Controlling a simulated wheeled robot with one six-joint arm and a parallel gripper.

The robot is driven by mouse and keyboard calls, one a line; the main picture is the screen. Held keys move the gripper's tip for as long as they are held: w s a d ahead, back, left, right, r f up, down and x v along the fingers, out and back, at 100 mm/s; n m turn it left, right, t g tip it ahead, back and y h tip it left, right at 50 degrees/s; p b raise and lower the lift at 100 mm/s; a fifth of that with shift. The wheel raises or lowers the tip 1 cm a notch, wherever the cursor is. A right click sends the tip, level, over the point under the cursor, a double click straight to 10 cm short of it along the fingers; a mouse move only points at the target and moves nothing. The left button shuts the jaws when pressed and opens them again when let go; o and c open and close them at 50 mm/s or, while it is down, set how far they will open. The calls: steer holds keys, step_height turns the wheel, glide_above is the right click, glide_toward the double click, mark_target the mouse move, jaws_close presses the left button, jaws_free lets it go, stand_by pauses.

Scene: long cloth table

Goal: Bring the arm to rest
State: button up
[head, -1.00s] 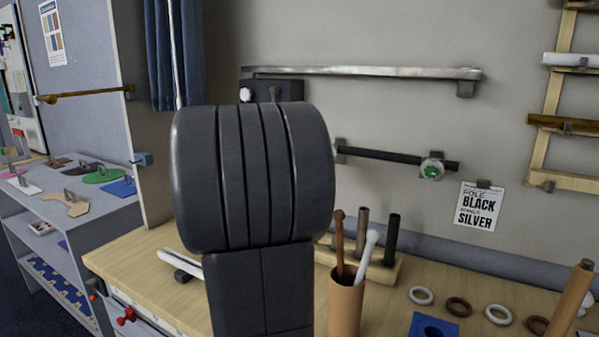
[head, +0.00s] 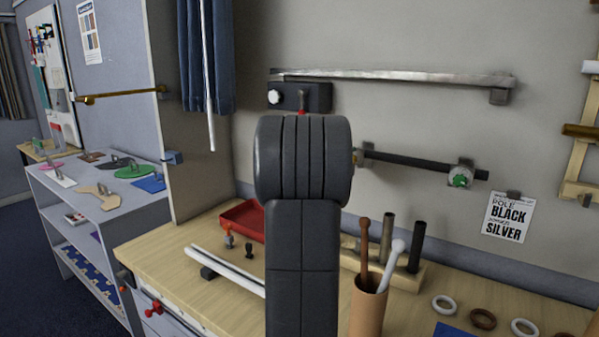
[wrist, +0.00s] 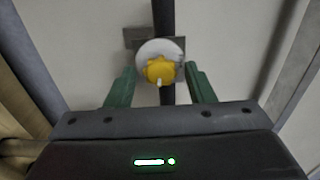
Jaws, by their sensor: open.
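My gripper (wrist: 158,76) shows in the wrist view with its two green fingers spread apart. Nothing is clamped between them. Beyond the fingertips is a yellow knob (wrist: 159,70) on a white round disc (wrist: 150,48), set on a dark bar against a pale wall. I cannot tell how far the fingertips are from it. In the head view my dark arm stands upright in the middle, and it hides my gripper. The arm covers the left end of the black pole (head: 415,164) on the wall; a green knob (head: 460,179) sits at the pole's right end.
A wooden bench holds a red tray (head: 243,220), a cup of rods (head: 368,308), a block with upright pegs (head: 405,270) and several rings. A silver rail (head: 400,76) runs above the black pole. A grey shelf (head: 100,204) stands at left.

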stand_by(0.4)
steer(key=b+v, duration=0.2)
steer(key=v, duration=1.2)
steer(key=w+d+n+p, duration=0.7)
steer(key=w+n+p, duration=0.4)
steer(key=n, duration=0.8)
steer(key=shift+w+d+p, duration=0.35)
steer(key=shift+w+p, duration=0.05)
steer(key=shift+p, duration=0.4)
steer(key=shift+r, duration=0.1)
